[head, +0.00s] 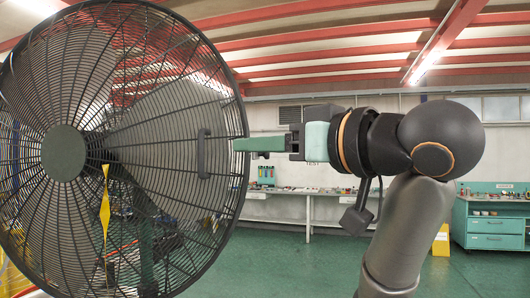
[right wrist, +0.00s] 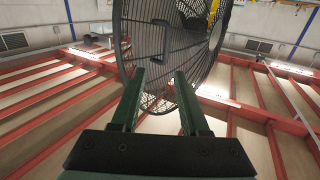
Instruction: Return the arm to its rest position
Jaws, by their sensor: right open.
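A large black fan (head: 62,153) with a round wire grille fills the left of the head view. A yellow tape strip (head: 105,205) hangs down on the grille below the hub. A dark handle (head: 203,153) shows on the grille's right side. My right gripper (head: 236,145) points left towards this handle, with a visible gap between them. In the right wrist view its green fingers (right wrist: 158,76) stand apart with nothing between them. The handle (right wrist: 173,46) and part of the yellow tape (right wrist: 213,9) show beyond them. My left gripper does not show.
A long workbench (head: 290,192) with small items stands along the back wall. A green drawer cabinet (head: 494,232) is at the far right, with a yellow object (head: 441,240) beside it. The green floor (head: 285,260) between fan and arm looks clear.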

